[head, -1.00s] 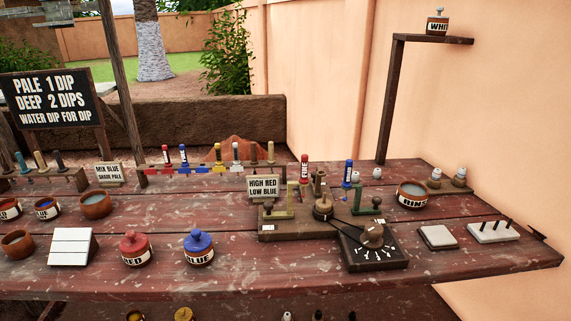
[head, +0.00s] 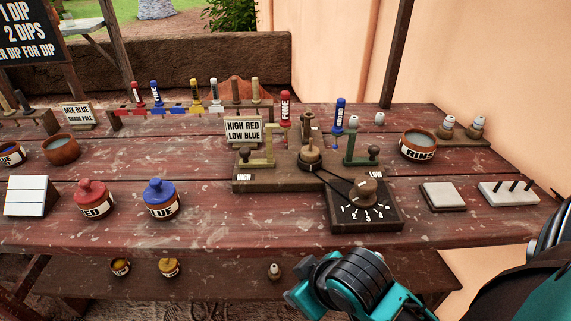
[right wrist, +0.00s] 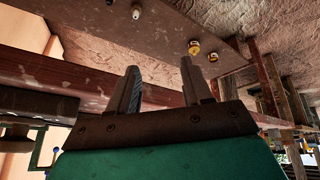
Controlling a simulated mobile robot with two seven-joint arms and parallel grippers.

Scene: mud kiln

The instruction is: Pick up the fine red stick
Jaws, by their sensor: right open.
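A red stick with a white label that seems to read FINE (head: 285,107) stands upright at the back of the wooden stand (head: 262,181), right of the HIGH RED LOW BLUE sign (head: 243,131). Another red-topped stick (head: 139,95) stands in the rack at the back left; its label is too small to read. My right gripper is open and empty in the right wrist view (right wrist: 160,88), with the bench's edge beyond its fingers. In the head view my right arm is low at the front, below the bench top and well short of the sticks. My left gripper is out of view.
A blue stick (head: 338,113) stands right of the red one. The dial box (head: 350,216), red jar (head: 93,200), blue jar (head: 161,199) and rinse bowl (head: 418,146) occupy the bench. A lower shelf (head: 215,262) runs beneath. The front strip of bench is mostly clear.

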